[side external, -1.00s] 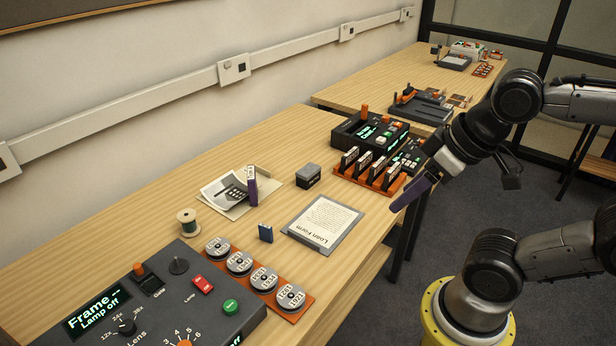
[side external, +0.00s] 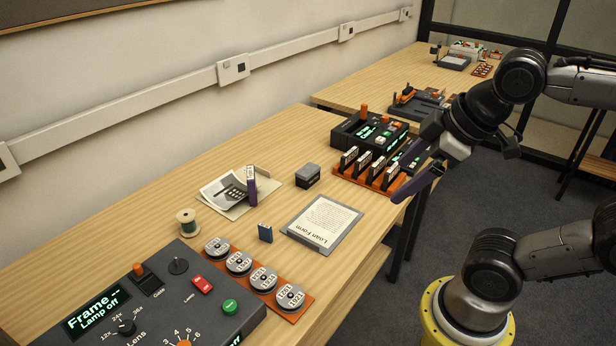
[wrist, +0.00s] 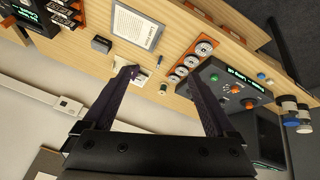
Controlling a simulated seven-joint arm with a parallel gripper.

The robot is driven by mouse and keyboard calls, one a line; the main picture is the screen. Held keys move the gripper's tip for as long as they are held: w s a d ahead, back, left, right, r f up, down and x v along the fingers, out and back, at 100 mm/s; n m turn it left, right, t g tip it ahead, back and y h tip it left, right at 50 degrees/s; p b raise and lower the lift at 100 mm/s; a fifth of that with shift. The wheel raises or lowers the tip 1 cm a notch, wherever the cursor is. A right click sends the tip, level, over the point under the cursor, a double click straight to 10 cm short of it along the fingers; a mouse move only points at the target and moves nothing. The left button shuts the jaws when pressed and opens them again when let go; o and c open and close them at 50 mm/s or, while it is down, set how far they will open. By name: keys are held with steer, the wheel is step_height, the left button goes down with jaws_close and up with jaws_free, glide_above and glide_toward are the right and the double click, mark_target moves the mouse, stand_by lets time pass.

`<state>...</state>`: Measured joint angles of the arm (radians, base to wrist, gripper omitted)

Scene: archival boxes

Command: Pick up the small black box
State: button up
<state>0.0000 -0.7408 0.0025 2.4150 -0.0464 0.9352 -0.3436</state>
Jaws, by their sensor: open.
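The small black box (side external: 308,175) has a grey lid and sits upright on the wooden table, between the orange rack and the photo card. In the wrist view the small black box (wrist: 101,44) shows at upper left, outside the left finger. My gripper (side external: 412,190) is in the air over the table's right edge, to the right of the box and apart from it. In the wrist view my gripper (wrist: 172,100) is open, with its two dark purple fingers wide apart and nothing held between them.
An orange rack (side external: 366,174) of upright cartridges stands right of the box, with a dark console (side external: 370,130) behind it. Bare wood lies behind the box.

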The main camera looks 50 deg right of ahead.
steer(key=w+d+r+n+h, duration=0.1)
steer(key=w+d+r+n, duration=0.1)
steer(key=w+r+n, duration=0.4)
steer(key=n+g+h, duration=0.3)
steer(key=n+g, duration=0.2)
steer(key=n, duration=0.3)
glide_above(307, 170)
steer(key=w+a, duration=0.1)
steer(key=a, duration=0.5)
step_height(307, 170, down, 18)
steer(key=f, duration=0.1)
steer(key=shift+g, duration=0.5)
steer(key=x, duration=1)
steer(key=shift+s+d+f, duration=0.2)
steer(key=shift+s+f, duration=0.05)
steer(key=shift+s, duration=0.05)
steer(key=shift+s+x, duration=0.15)
steer(key=shift+x, duration=1.35)
steer(key=shift+s+x, duration=0.1)
steer(key=shift+x, duration=1.4)
